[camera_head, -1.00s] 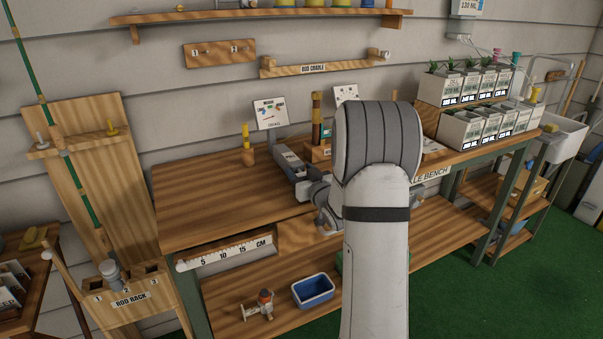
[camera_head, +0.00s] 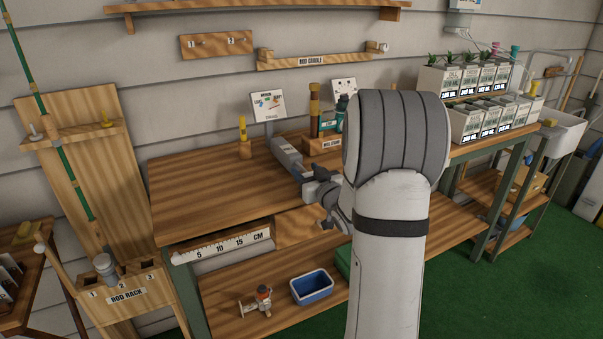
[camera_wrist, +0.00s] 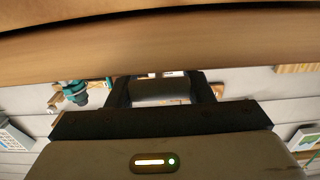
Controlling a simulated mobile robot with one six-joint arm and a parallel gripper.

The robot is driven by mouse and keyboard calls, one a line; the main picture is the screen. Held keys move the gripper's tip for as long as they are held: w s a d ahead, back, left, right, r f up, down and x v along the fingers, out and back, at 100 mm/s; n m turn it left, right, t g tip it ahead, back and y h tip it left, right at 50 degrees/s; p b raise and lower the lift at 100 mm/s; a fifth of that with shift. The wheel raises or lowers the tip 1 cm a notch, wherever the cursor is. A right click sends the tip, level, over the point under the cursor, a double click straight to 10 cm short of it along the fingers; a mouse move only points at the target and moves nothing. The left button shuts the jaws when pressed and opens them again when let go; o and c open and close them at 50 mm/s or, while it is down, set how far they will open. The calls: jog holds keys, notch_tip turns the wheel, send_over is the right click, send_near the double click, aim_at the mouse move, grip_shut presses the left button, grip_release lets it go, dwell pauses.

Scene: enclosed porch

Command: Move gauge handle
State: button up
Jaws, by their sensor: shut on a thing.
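My gripper (camera_head: 318,187) is at the front edge of the wooden bench (camera_head: 200,195), partly hidden behind my own pale arm. In the wrist view, which looks upside down, the dark fingers of my gripper (camera_wrist: 162,92) stand either side of a grey piece (camera_wrist: 160,88). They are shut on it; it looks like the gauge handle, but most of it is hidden. A long grey body (camera_head: 286,152) lies on the bench just beyond my gripper. A small white sign (camera_head: 268,106) stands behind it. I cannot tell how the grey body and the handle join.
A wooden holder with a teal tool (camera_head: 327,122) stands to the right of the grey body. Planters (camera_head: 472,80) fill the bench's right end. A ruler (camera_head: 222,245) runs along the front. A blue bin (camera_head: 312,287) sits on the lower shelf. The bench's left side is clear.

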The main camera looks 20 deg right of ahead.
jog(key=shift+s+f, duration=0.15)
jog(key=shift+s, duration=0.1)
jog(key=o, duration=1)
jog(key=shift+o, duration=0.7)
jog(key=shift+s, duration=0.15)
jog(key=shift+o, duration=1.2)
jog(key=s, duration=0.7)
jog(key=shift+s+d, duration=0.15)
jog(key=shift+s, duration=0.2)
